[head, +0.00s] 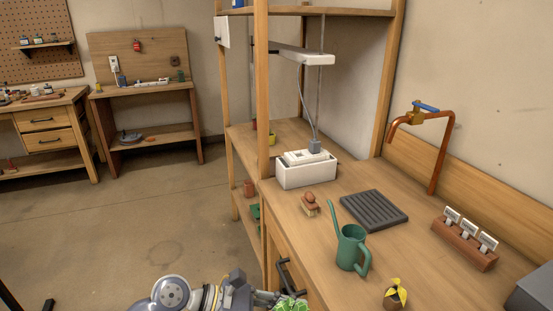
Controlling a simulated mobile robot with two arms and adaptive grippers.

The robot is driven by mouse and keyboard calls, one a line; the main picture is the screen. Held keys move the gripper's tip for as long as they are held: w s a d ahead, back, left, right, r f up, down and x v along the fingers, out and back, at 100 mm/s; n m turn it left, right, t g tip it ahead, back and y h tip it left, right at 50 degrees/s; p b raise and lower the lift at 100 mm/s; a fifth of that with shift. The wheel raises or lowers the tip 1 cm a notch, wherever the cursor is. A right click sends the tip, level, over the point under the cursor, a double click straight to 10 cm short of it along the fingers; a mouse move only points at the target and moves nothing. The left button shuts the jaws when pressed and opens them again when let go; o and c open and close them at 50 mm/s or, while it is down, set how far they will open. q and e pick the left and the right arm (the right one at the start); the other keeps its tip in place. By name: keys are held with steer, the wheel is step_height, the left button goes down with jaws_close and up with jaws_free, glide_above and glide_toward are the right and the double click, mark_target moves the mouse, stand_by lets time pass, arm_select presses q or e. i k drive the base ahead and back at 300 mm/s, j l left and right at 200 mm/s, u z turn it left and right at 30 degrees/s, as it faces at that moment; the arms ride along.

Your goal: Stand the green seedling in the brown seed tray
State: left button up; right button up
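The green seedling (291,305) shows as bright leaves at the bottom edge, in front of the counter's front edge. My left gripper (272,298) is at these leaves and appears shut on the seedling; its fingertips are partly hidden by the leaves, and the seedling's lower part is out of frame. A long brown tray (463,248) sits on the right of the counter, with three white labels standing along it. The seedling is well apart from it, to the lower left. My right gripper is not in view.
A green watering can (351,249) and a yellow-leaved seedling (397,294) in a brown pot stand between the gripper and the brown tray. A dark ribbed mat (374,209), a white basin (306,174) and a copper tap (440,150) are farther back. A grey box (533,291) is at lower right.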

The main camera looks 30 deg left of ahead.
mark_target(274, 168)
steer(key=i+j+z, duration=0.1)
steer(key=j, duration=0.4)
steer(key=i+j, duration=0.25)
steer(key=j, duration=0.25)
steer(key=i+j+z, duration=0.15)
steer(key=j, duration=0.35)
steer(key=i+j+z, duration=0.1)
steer(key=j, duration=0.45)
steer(key=i+j, duration=0.2)
steer(key=j, duration=0.35)
steer(key=i+j+z, duration=0.15)
steer(key=j, duration=0.35)
steer(key=i+j+z, duration=0.1)
steer(key=j, duration=0.45)
